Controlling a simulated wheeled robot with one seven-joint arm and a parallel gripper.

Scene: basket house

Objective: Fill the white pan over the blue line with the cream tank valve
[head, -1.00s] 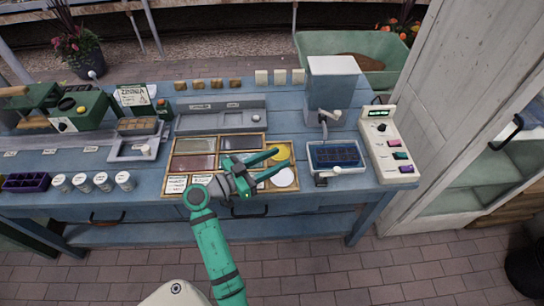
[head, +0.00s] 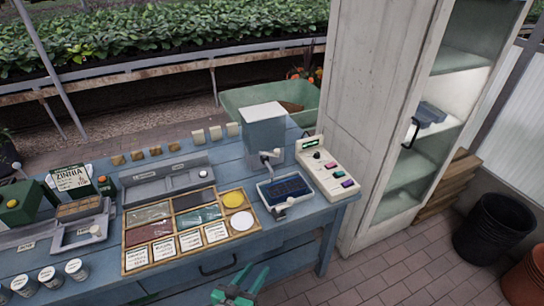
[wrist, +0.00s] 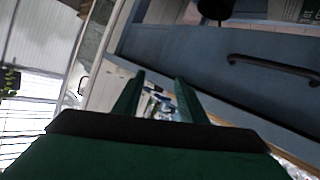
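A tank (head: 265,140) with a pale top stands at the back right of the blue bench. A cream valve handle (head: 272,154) sticks out low on its front. Below it is a white-rimmed pan (head: 262,190) holding a dark celled tray (head: 286,186). A second cream handle (head: 284,208) sits at the pan's front edge. I cannot make out a blue line or any water. My gripper (head: 246,282) is low in front of the bench, apart from tank and pan. Its green fingers also show apart and empty in the wrist view (wrist: 157,82).
A cream panel (head: 325,168) with coloured buttons stands right of the tank. A wooden sectioned box (head: 185,226) lies left of the pan. A bench drawer handle (head: 218,266) is near my gripper. A tall cabinet (head: 375,110) stands right; brick floor is open in front of it.

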